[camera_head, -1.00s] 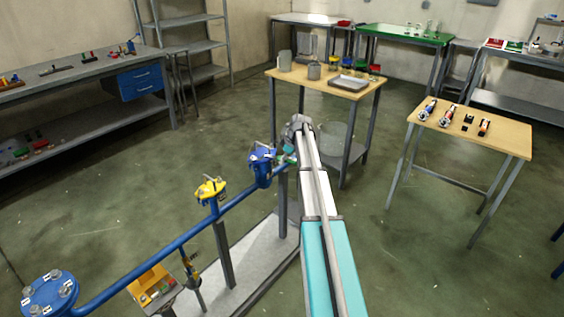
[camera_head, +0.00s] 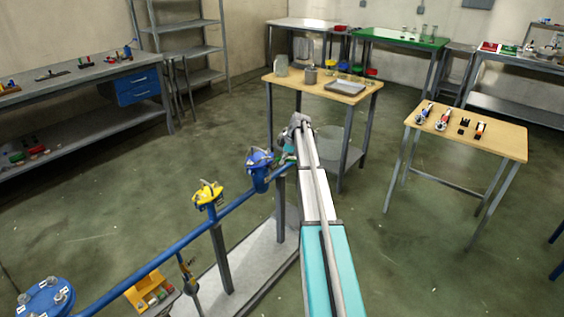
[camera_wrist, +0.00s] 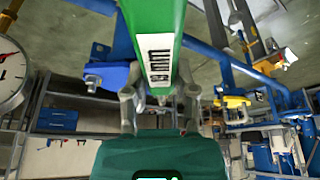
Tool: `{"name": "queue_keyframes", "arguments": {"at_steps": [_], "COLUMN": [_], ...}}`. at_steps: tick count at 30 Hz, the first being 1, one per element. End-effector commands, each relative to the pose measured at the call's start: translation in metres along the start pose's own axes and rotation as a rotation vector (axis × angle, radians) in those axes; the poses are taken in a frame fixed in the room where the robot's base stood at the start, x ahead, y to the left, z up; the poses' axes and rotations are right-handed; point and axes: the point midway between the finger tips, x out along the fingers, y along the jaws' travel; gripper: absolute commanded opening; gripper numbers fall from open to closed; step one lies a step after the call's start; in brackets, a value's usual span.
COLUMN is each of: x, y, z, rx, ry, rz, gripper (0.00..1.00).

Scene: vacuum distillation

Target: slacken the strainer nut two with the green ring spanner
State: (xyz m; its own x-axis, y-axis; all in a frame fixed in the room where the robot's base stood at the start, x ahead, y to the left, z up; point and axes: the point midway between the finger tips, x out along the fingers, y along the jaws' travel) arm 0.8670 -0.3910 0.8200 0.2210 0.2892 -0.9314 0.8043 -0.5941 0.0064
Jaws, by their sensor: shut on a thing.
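The green ring spanner (camera_wrist: 158,45) fills the upper middle of the wrist view, with a white "10 mm" label on its shank. My gripper (camera_wrist: 158,102) is shut on it. In the head view my gripper (camera_head: 289,158) is beside the blue strainer (camera_head: 259,162) on the blue pipe, mostly hidden by my own arm. A blue fitting with bolts (camera_wrist: 108,76) shows left of the spanner in the wrist view. The spanner's ring end is out of the wrist view. I cannot tell which nut is strainer nut two, or whether the ring touches one.
The blue pipe (camera_head: 150,266) runs from a bolted flange (camera_head: 45,299) past a yellow fitting (camera_head: 208,195) to the strainer. A round gauge (camera_wrist: 12,75) stands at the wrist view's left edge. A wooden table (camera_head: 318,87) stands behind; another (camera_head: 480,140) is at right.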

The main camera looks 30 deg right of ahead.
Motion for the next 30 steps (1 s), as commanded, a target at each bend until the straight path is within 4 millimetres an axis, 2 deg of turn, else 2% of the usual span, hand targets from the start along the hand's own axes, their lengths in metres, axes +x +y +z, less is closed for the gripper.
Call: {"name": "queue_keyframes", "arguments": {"at_steps": [30], "x": [-0.0004], "y": [-0.0050], "z": [0.0002], "rx": [0.031], "ry": [0.000], "rz": [0.012], "gripper": [0.00]}}
